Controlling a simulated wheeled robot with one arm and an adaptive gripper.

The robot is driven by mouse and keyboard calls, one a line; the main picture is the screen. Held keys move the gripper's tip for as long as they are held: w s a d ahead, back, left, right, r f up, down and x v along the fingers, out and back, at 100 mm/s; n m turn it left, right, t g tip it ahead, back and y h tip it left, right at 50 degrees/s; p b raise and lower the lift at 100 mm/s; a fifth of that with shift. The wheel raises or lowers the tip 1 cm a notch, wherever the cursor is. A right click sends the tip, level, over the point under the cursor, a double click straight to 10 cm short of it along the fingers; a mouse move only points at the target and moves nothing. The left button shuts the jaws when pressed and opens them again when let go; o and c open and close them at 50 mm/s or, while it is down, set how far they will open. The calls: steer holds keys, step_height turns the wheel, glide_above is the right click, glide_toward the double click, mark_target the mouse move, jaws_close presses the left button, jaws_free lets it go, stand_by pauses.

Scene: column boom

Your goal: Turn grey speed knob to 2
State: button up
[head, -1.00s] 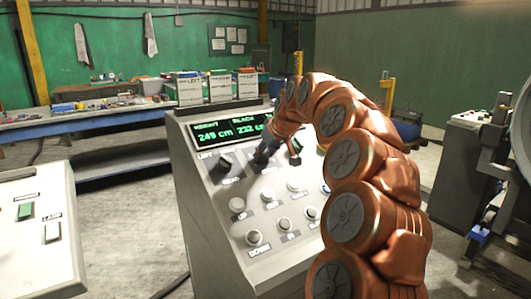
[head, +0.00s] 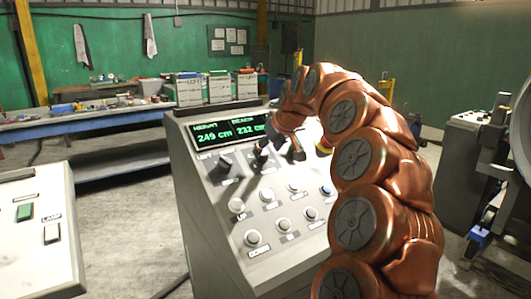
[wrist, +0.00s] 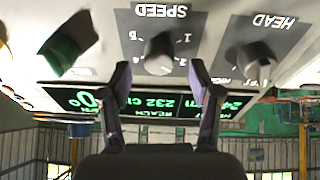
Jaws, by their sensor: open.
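The grey speed knob (wrist: 158,54) shows in the wrist view under the upside-down SPEED label, with printed marks including 1 and 2 beside it. I cannot tell clearly which mark it points at. My gripper (wrist: 162,76) is open, one finger on each side of the knob's near end, with gaps visible and nothing held.
The dark HEAD knob (wrist: 254,60) is right of the speed knob in the wrist view, a green control (wrist: 68,46) left. The display (head: 228,130) reads height 249 cm and reach 232 cm. Several round buttons (head: 253,238) fill the lower panel. Another panel (head: 38,230) stands left.

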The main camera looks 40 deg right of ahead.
steer(key=v, duration=0.9)
steer(key=shift+w, duration=0.1)
stand_by(0.4)
steer(key=s+a+f+n+g+y, duration=0.1)
steer(key=s+a+f+g, duration=0.15)
steer(key=a+f, duration=0.4)
steer(key=s+a+f+g, duration=0.1)
steer(key=s+a+f, duration=0.25)
steer(key=a, duration=0.55)
steer(key=s+a+f+n+g+y, duration=0.1)
steer(key=s+a+f+g, duration=0.1)
steer(key=s+a+f, duration=0.35)
steer(key=s+a+f+m+g+h, duration=0.1)
steer(key=s+a+f+g, duration=0.25)
steer(key=s+f, duration=0.55)
steer(key=s+a+f+m+g, duration=0.15)
steer(key=s+a+f, duration=0.35)
steer(key=s, duration=0.9)
steer(key=s+p+v, duration=0.3)
steer(key=p+v, duration=1)
steer(key=p, duration=0.1)
steer(key=shift+w+d+r+t, duration=0.35)
steer(key=shift+w+r, duration=0.1)
steer(key=shift+r, duration=0.25)
steer(key=shift+n, duration=0.25)
